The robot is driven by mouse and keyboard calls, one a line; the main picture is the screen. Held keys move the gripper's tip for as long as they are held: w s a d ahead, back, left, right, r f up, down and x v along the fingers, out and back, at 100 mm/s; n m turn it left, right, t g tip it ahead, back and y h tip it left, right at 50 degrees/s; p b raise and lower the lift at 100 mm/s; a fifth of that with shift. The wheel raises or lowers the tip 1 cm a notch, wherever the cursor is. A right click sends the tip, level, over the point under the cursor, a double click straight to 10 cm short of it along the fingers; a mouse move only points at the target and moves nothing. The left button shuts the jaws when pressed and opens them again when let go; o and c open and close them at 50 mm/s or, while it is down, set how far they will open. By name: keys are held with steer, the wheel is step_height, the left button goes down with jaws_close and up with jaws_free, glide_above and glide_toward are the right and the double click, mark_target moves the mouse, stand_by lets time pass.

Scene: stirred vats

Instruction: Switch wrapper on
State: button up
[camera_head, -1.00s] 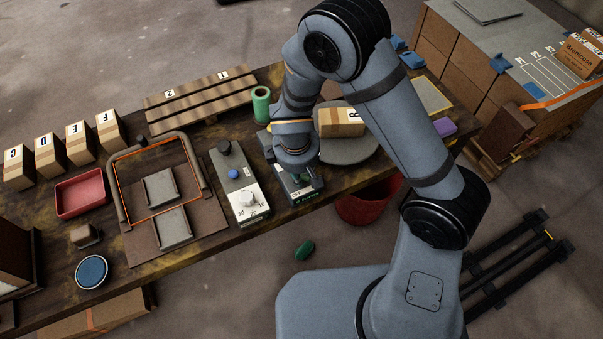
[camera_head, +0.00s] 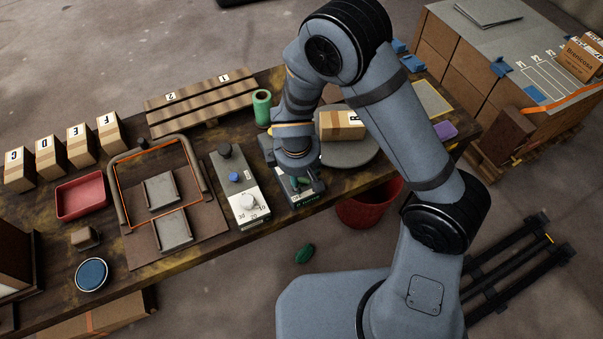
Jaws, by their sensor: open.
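A dark control box (camera_head: 309,199) with a pale front strip sits at the table's front edge, beside a grey round turntable (camera_head: 362,150). A cardboard box (camera_head: 342,125) stands on the turntable. My gripper (camera_head: 302,184) points down over the control box, and its fingers are open and small in view. My wrist hides the rear of the box, and I cannot make out its switch or whether the fingers touch it. To the left is a grey panel (camera_head: 235,185) with a black knob, a blue button and a white numbered dial. I cannot tell which unit is the wrapper's.
A framed orange-edged station (camera_head: 116,190), a red tray (camera_head: 80,196) and several lettered boxes (camera_head: 80,146) fill the left side. A green roll (camera_head: 262,107) stands behind my wrist. A red bin (camera_head: 366,208) stands below the front edge. A green object (camera_head: 305,254) lies on the floor.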

step_height(320, 180, up, 12)
steer(key=s, duration=0.2)
steer(key=shift+a, duration=0.45)
steer(key=shift+s+f, duration=0.1)
steer(key=shift+f, duration=0.15)
steer(key=f, duration=0.4)
steer(key=w+f, duration=0.1)
steer(key=f, duration=0.2)
steer(key=w+d+f, duration=0.1)
steer(key=f, duration=0.3)
steer(key=shift+w+f, duration=0.1)
steer(key=shift+f, duration=0.2)
